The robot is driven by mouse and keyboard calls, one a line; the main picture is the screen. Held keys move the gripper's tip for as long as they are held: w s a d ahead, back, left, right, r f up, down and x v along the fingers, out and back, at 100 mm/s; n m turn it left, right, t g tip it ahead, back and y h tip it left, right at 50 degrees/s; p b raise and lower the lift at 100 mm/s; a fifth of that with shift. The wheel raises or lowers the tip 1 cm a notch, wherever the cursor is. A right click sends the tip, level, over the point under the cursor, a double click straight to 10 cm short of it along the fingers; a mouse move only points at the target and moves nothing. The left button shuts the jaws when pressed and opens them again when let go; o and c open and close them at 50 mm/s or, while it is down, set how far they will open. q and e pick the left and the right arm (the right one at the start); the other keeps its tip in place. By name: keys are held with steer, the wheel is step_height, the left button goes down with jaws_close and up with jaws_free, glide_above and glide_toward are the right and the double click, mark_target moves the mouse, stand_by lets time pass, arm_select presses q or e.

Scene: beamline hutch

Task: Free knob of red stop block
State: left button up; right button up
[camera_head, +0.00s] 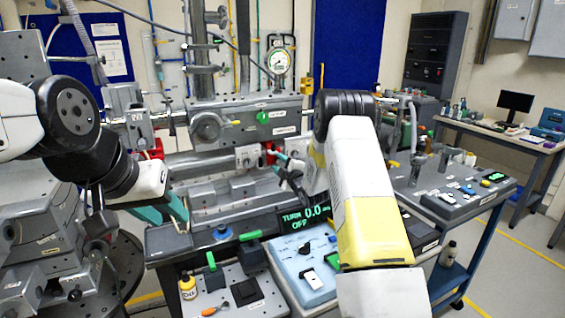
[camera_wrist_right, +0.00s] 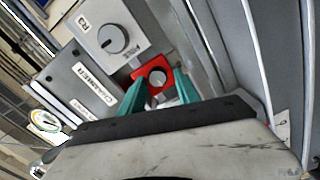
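The red stop block (camera_wrist_right: 153,77) sits on a grey rail in the right wrist view, with a light grey knob (camera_wrist_right: 157,77) on its face. In the head view the red block (camera_head: 269,150) is small, next to my right gripper (camera_head: 278,164). In the right wrist view my right gripper (camera_wrist_right: 159,90) is open, with its teal fingertips apart toward either side of the red block. I cannot tell whether they touch the knob. My left gripper (camera_head: 164,211) appears open, its teal fingers apart and nothing visible between them, low over the bench at the left.
In the head view a pale blue control box (camera_head: 305,265) and a green-handled fixture (camera_head: 250,250) stand in front.

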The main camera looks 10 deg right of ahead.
steer(key=m, duration=0.4)
steer(key=shift+w+d+r, duration=0.1)
steer(key=shift+d+r, duration=0.1)
steer(key=shift+r, duration=0.1)
steer(key=m, duration=0.5)
steer(key=shift+d+m, duration=0.1)
steer(key=shift+m, duration=0.2)
steer(key=m, duration=0.3)
steer(key=shift+f, duration=0.1)
steer(key=m, duration=0.4)
steer(key=shift+d, duration=0.1)
steer(key=shift+s+m, duration=0.35)
steer(key=shift+m, duration=0.25)
steer(key=s+d+r+g+h, duration=0.1)
steer(key=s+r, duration=0.3)
steer(key=s, duration=0.5)
steer(key=s+d+r+n+g+h, duration=0.1)
steer(key=s+r+g+h, duration=0.1)
steer(key=s+r, duration=0.3)
steer(key=s+d+r+g+h, duration=0.1)
steer(key=s+r+g, duration=0.3)
steer(key=s, duration=0.9)
steer(key=shift+r+n, duration=0.4)
steer(key=shift+r, duration=0.05)
